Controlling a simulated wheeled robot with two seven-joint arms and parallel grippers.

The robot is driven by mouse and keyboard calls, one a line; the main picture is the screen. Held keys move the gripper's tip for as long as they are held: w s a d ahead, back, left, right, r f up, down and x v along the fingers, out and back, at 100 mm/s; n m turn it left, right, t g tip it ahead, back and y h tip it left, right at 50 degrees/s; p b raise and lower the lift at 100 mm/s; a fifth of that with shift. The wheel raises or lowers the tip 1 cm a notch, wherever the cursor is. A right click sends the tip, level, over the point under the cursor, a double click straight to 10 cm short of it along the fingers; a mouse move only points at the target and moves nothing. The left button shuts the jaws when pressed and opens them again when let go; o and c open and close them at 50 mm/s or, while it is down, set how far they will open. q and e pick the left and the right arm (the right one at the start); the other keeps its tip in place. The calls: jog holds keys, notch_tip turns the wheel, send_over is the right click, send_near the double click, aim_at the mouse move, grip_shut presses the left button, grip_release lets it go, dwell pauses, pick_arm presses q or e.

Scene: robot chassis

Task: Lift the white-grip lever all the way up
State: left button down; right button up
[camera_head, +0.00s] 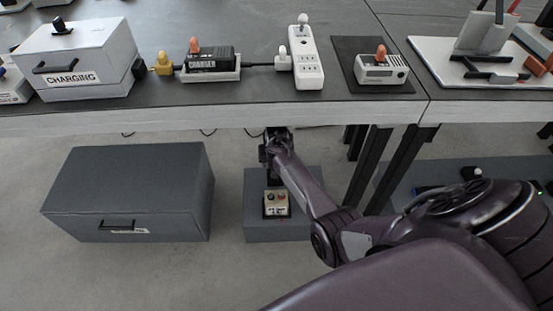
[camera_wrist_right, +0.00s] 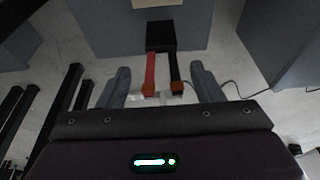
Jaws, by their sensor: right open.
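In the right wrist view, a red arm (camera_wrist_right: 150,72) and a black arm (camera_wrist_right: 174,68) run from a small black block (camera_wrist_right: 160,36) to orange-brown ends between my fingers. A pale piece (camera_wrist_right: 167,95), apparently the white grip, shows near these ends, mostly hidden by the gripper body. My right gripper (camera_wrist_right: 161,80) is open, one finger on each side of the arms, with visible gaps. In the head view my right gripper (camera_head: 274,143) is low, just past the table's front edge; the lever cannot be made out there. My left gripper is not in view.
The table edge (camera_head: 220,118) lies close to my right gripper. Below stand a grey block (camera_head: 254,221) with a cream two-knob device (camera_head: 276,204) and a large grey box (camera_head: 120,190). Dark table legs (camera_head: 368,170) are to the right. A white power strip (camera_head: 306,60) lies on the table.

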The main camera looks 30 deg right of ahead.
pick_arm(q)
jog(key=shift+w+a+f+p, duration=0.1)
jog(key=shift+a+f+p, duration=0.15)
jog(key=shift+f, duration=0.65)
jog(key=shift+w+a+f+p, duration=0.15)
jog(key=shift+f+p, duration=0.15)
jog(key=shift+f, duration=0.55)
pick_arm(e)
jog(key=shift+s+a, duration=0.4)
jog(key=shift+s, duration=0.3)
jog(key=shift+s+a, duration=0.45)
jog(key=shift+s, duration=0.2)
jog(key=shift+s+a, duration=0.4)
jog(key=shift+s, duration=0.3)
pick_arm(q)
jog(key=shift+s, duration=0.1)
